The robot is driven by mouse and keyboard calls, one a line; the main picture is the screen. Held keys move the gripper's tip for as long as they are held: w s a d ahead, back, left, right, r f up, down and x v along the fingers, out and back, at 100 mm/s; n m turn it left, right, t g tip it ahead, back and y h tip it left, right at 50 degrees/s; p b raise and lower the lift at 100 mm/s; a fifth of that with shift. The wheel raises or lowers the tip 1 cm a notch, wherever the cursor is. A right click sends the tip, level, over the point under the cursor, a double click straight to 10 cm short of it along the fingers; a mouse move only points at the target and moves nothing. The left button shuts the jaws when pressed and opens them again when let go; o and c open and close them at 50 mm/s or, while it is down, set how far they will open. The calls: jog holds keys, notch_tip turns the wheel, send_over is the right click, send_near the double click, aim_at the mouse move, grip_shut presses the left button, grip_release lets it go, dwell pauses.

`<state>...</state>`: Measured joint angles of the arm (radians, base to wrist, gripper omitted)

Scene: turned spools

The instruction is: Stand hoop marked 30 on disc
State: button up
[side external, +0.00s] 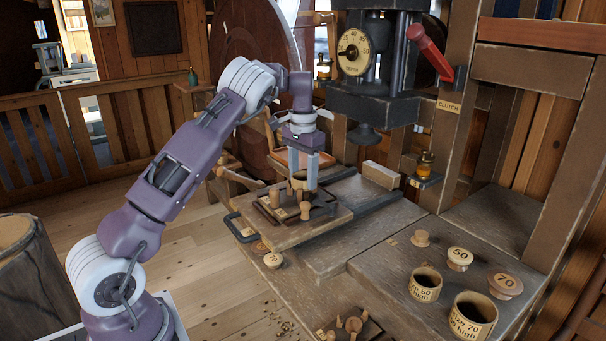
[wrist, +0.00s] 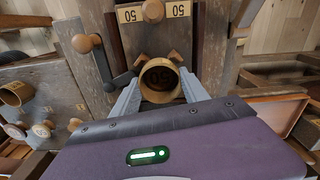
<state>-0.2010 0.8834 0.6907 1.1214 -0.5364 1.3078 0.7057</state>
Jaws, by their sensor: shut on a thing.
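My gripper (side external: 312,182) is over the dark tray on the wooden board, fingers pointing down. In the wrist view, its fingers (wrist: 160,88) are shut on a small wooden hoop (wrist: 159,76), whose open end faces the camera. In the side view the hoop (side external: 299,181) is partly hidden by the fingers; no mark on it can be read. A small pale disc with a knob (side external: 420,238) stands on the right bench; its number cannot be read. Beside it are a disc marked 50 (side external: 459,258) and a disc marked 70 (side external: 505,287).
Hoops marked size 50 (side external: 425,286) and size 70 (side external: 474,316) stand on the right bench. The press (side external: 375,100) rises behind. More turned pieces (side external: 350,325) lie at the front edge. The middle bench is mostly clear.

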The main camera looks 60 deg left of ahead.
jog(key=o, duration=1.3)
jog(key=s+d+r+n+t, duration=0.1)
jog(key=s+d+r, duration=0.15)
jog(key=r, duration=0.85)
jog(key=s+d+r+n+t, duration=0.1)
jog(key=s+d+r, duration=0.15)
jog(key=r, duration=0.85)
jog(key=s+d+r+t+h, duration=0.1)
jog(key=s+d+r+t, duration=0.1)
jog(key=s+d, duration=0.7)
jog(key=s+d+f+m, duration=0.1)
jog(key=s+d+f, duration=0.4)
jog(key=s, duration=0.4)
jog(key=s+d+f+m+t+y, duration=0.1)
jog(key=s+d+f+m, duration=0.1)
jog(key=s+d+f, duration=0.4)
jog(key=s+f, duration=0.1)
jog(key=s, duration=0.2)
jog(key=shift+s+d+m+t, duration=0.2)
jog(key=shift+d+m+t, duration=0.1)
